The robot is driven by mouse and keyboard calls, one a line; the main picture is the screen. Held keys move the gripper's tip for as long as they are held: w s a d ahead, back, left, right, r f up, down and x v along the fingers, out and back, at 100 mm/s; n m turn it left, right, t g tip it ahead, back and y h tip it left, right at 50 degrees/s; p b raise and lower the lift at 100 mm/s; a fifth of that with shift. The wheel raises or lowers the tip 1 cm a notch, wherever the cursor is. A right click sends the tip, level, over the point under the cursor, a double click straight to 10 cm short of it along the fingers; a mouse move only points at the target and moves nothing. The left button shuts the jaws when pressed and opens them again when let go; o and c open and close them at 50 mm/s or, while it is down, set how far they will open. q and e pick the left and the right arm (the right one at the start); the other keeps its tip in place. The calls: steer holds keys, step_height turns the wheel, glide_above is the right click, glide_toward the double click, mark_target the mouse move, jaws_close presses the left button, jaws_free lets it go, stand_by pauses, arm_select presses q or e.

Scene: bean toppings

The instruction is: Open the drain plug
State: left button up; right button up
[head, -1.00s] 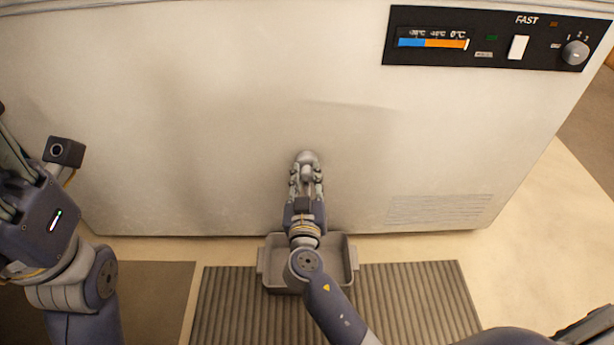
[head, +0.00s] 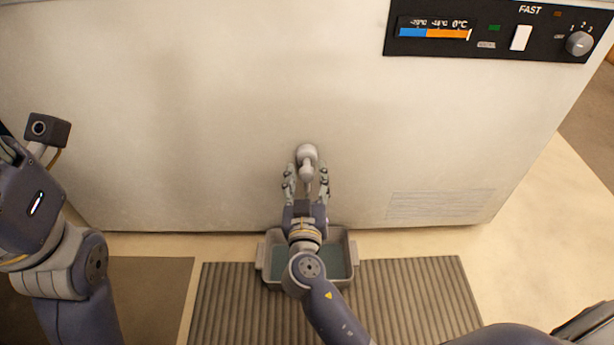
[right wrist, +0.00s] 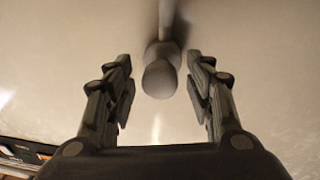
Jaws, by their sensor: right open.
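The drain plug (head: 307,157) is a rounded grey knob low on the front of the white chest freezer (head: 240,100). In the right wrist view the drain plug (right wrist: 160,78) lies between my fingers, with a gap on each side. My right gripper (head: 306,178) is open around it, just in front of the freezer wall. A thin grey stream runs down from the plug towards a grey tray (head: 352,262) on the floor below. The tray now holds bluish-green water, partly hidden by my right arm. My left arm is at the left edge; its gripper fingers are out of view.
A ribbed grey mat (head: 410,300) lies under the tray. A dark flat mat (head: 150,290) is at the left. The freezer's control panel (head: 490,30) is at the upper right, and a vent (head: 440,205) is low on the right.

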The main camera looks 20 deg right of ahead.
steer(key=v, duration=1.1)
steer(key=shift+s, duration=0.4)
steer(key=shift+a, duration=0.15)
